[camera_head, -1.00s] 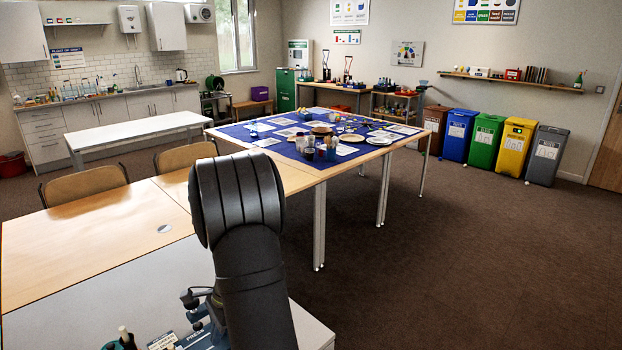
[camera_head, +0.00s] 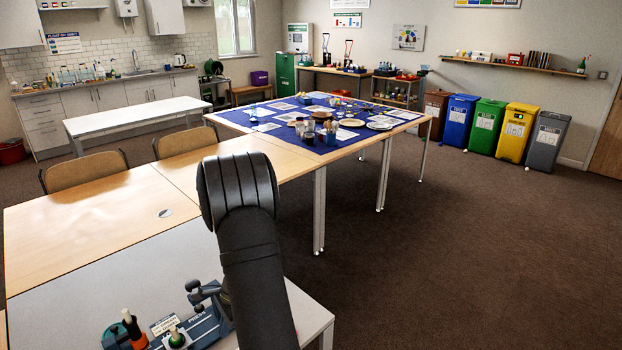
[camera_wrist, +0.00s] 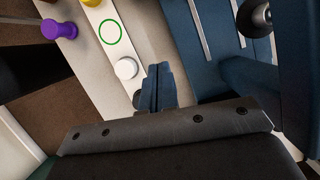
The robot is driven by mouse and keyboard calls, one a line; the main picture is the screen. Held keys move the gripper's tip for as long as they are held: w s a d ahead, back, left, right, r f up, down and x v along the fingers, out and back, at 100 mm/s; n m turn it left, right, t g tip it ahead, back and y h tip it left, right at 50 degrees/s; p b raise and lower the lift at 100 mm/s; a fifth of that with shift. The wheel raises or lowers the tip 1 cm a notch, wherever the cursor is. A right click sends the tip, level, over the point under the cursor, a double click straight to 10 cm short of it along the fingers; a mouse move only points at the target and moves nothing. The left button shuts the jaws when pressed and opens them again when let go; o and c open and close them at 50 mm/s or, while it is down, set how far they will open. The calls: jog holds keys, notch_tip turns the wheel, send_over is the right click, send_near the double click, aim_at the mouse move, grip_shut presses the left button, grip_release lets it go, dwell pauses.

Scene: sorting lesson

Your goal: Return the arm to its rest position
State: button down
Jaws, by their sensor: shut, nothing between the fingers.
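My gripper (camera_wrist: 158,88) shows in the wrist view with its two blue fingers together and nothing between them. It is outside the head view, where my black arm link rises in the lower middle. In the wrist view a pale strip with a green ring (camera_wrist: 110,32) and a white round piece (camera_wrist: 125,69) lies just up and left of the fingertips. A blue fixture with pale rails (camera_wrist: 205,28) fills the upper right. I cannot tell whether the fingers touch anything.
A purple knobbed piece (camera_wrist: 60,30) is at the wrist view's upper left. In the head view a blue device (camera_head: 208,326) and knobbed pieces (camera_head: 133,328) stand on the near pale table (camera_head: 110,285). A blue-clothed table (camera_head: 270,127) with many items is farther off. Brown floor (camera_head: 470,260) is clear at right.

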jog(key=w+d, duration=0.2)
jog(key=d, duration=0.1)
jog(key=shift+w+r, duration=0.1)
jog(key=shift+r, duration=0.25)
jog(key=v, duration=1)
jog(key=s+a+r+n+t+h, duration=0.2)
jog(key=a+r+n+h, duration=0.1)
jog(key=a+r, duration=0.7)
jog(key=shift+a+r+n, duration=0.15)
jog(key=shift+a+n, duration=0.35)
jog(key=shift+a, duration=0.1)
